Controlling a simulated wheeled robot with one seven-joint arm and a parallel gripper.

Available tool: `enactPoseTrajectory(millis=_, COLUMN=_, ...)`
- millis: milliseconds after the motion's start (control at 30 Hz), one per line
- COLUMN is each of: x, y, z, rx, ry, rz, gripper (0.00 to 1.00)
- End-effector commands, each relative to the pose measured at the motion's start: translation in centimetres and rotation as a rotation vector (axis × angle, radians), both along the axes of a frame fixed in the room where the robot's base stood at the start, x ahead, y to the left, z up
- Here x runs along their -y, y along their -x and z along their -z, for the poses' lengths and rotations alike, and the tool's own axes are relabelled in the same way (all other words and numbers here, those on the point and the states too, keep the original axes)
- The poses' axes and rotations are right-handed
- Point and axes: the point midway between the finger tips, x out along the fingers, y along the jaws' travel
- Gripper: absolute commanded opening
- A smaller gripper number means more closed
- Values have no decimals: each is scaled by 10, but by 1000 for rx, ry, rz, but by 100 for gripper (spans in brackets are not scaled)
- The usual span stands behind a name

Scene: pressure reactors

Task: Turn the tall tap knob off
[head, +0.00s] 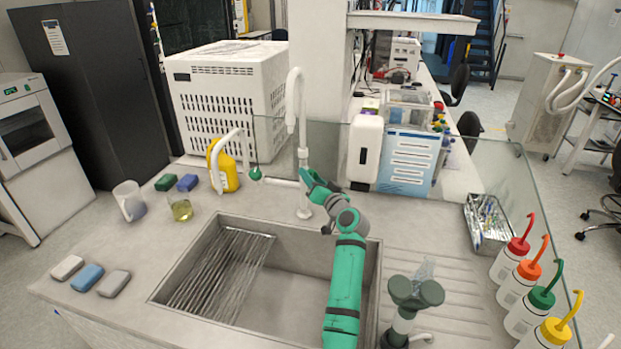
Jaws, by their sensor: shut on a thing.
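The tall tap (297,105) is a white gooseneck pipe standing at the back edge of the sink (228,231). My gripper (308,178) is at the right side of its lower column, reached by my green arm from the front. The gripper is shut, apparently on the tall tap knob, which is hidden behind the fingers and wrist. Whether the knob is turned on or off cannot be seen. A green round knob (255,173) sits at the left end of a short horizontal white pipe that joins the column.
A beaker (181,210), jug (130,201) and sponges lie left. Several wash bottles (512,262) line the right edge.

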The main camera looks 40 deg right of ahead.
Motion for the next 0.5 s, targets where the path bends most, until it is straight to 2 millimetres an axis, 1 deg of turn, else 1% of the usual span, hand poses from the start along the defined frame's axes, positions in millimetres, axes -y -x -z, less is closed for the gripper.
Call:
enactPoseTrajectory(millis=167, x=1, y=1, z=0, rx=0, ry=1, rz=2, gripper=11)
enactPoseTrajectory(millis=200, x=1, y=1, z=0, rx=0, ry=1, rz=2, gripper=36)
enactPoseTrajectory(millis=267, x=1, y=1, z=0, rx=0, ry=1, rz=2, gripper=50)
enactPoseTrajectory(millis=300, x=1, y=1, z=0, rx=0, ry=1, rz=2, gripper=52)
enactPoseTrajectory(millis=500, x=0, y=0, z=0, rx=-1, ry=2, rz=1, gripper=52)
